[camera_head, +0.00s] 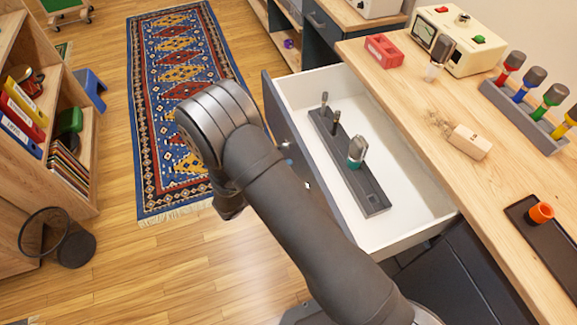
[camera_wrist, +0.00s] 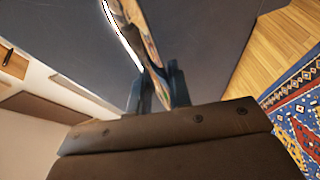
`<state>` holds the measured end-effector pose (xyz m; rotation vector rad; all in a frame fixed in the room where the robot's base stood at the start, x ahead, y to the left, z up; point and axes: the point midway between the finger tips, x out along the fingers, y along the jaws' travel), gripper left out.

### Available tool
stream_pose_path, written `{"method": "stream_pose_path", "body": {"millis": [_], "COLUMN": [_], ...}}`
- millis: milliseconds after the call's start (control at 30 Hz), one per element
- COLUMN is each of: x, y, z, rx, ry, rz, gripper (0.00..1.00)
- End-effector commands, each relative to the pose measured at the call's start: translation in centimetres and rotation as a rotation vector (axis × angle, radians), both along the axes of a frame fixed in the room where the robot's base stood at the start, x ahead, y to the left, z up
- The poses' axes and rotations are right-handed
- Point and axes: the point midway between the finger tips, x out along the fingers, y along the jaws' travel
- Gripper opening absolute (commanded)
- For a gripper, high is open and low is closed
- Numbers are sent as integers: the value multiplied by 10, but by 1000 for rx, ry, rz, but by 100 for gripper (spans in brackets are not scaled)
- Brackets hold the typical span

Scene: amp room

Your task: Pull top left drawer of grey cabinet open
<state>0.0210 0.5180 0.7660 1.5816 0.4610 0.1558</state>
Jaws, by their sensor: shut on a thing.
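The top drawer (camera_head: 292,80) of the grey cabinet stands well out from under the wooden worktop, its white inside showing. Its dark grey front (camera_head: 274,112) faces left, partly behind my arm. In the wrist view the dark front (camera_wrist: 215,45) fills the upper part. A shiny curved handle (camera_wrist: 123,32) runs down it to between the fingers of my gripper (camera_wrist: 157,88), which is shut on it. In the head view my arm hides the fingertips and most of the handle. A grey rack (camera_head: 372,197) with several small tools lies in the drawer.
The worktop (camera_head: 430,130) holds a red block (camera_head: 384,50), a cream device (camera_head: 462,40), a wooden block (camera_head: 470,142) and a dark tray (camera_head: 545,240). A patterned rug (camera_head: 180,70) lies on open floor. A shelf (camera_head: 75,130) and a bin (camera_head: 75,245) stand left.

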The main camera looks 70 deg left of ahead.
Motion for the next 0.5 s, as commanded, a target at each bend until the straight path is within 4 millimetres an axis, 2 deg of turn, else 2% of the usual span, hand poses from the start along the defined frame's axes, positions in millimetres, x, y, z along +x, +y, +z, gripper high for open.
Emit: {"method": "stream_pose_path", "body": {"millis": [333,367,467,500], "x": [-1,-1,-1,-1], "y": [0,0,0,0], "z": [0,0,0,0], "rx": [0,0,0,0], "ry": [0,0,0,0], "rz": [0,0,0,0], "gripper": [0,20,40,40]}}
